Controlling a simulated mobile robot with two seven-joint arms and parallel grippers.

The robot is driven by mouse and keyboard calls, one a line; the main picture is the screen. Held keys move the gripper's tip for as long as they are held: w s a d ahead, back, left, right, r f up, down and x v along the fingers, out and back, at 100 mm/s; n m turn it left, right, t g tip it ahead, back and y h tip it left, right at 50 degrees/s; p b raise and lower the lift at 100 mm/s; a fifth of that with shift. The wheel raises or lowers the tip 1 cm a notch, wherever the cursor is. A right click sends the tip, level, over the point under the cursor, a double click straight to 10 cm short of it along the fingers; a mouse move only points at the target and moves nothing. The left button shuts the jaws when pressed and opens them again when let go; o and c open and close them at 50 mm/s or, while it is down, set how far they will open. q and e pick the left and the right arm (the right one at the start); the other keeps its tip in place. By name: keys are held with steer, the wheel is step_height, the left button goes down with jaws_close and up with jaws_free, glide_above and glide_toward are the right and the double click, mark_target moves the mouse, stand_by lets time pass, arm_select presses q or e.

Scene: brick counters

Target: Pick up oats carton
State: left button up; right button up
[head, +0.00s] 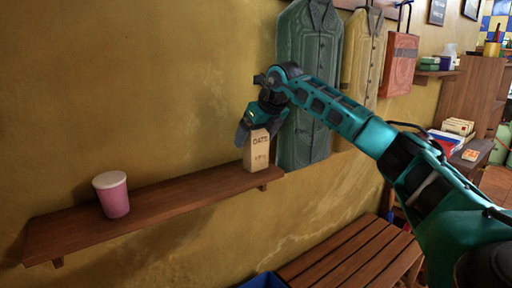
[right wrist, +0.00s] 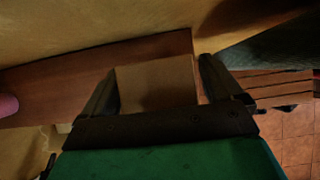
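The oats carton (head: 256,152) is a tan box with dark lettering. It stands upright on the right end of the wooden wall shelf (head: 165,196). My right gripper (head: 250,132) is at the carton's top, reaching down from above. In the right wrist view the carton (right wrist: 156,84) lies between the two fingers of the right gripper (right wrist: 157,70), with narrow gaps at its sides. The fingers look open around it. The carton's far side is hidden. My left gripper is not in view.
A pink cup with a pale lid (head: 112,195) stands on the shelf's left part. A green coat (head: 308,85) hangs on the wall just right of the carton. A slatted bench (head: 350,255) is below. The shelf between cup and carton is clear.

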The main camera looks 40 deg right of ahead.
steer(key=c, duration=1)
steer(key=shift+r, duration=0.1)
